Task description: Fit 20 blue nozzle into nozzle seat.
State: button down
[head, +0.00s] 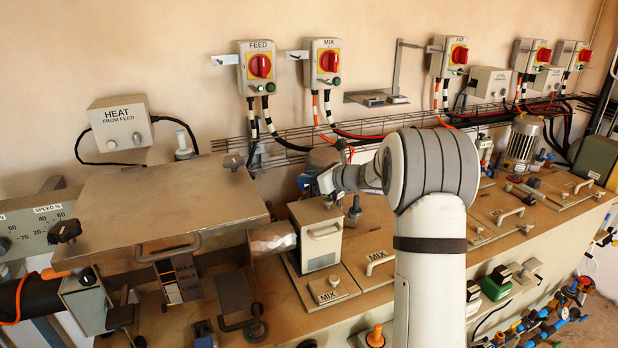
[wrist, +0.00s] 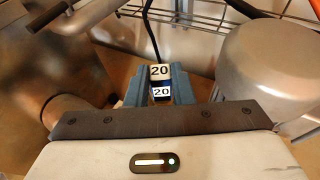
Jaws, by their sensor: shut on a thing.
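My gripper (wrist: 159,84) shows in the wrist view with its two blue-grey fingers shut on a small blue nozzle (wrist: 160,83). Two white labels reading 20 show between the fingers, one above the other. I cannot tell whether both labels belong to the nozzle. In the head view my gripper (head: 328,181) is beside the mixing equipment, left of my white arm, and the nozzle is too small to make out there. I cannot identify the nozzle seat in either view, nor tell whether the nozzle touches it.
A wire rack (wrist: 215,25) is behind. In the head view a box with a handle (head: 318,235) stands below my gripper.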

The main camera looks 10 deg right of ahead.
jog(key=shift+f+b, duration=0.65)
jog(key=shift+f, duration=0.15)
jog(key=shift+r, duration=0.15)
jog(key=shift+r+p, duration=0.4)
jog(key=shift+r, duration=0.05)
dwell(1.6)
jog(key=shift+f+b, duration=0.6)
jog(key=shift+b, duration=0.1)
jog(key=c, duration=1.2)
grip_release()
jog(key=shift+f, duration=0.1)
jog(key=b+v, duration=0.1)
jog(key=v, duration=0.7)
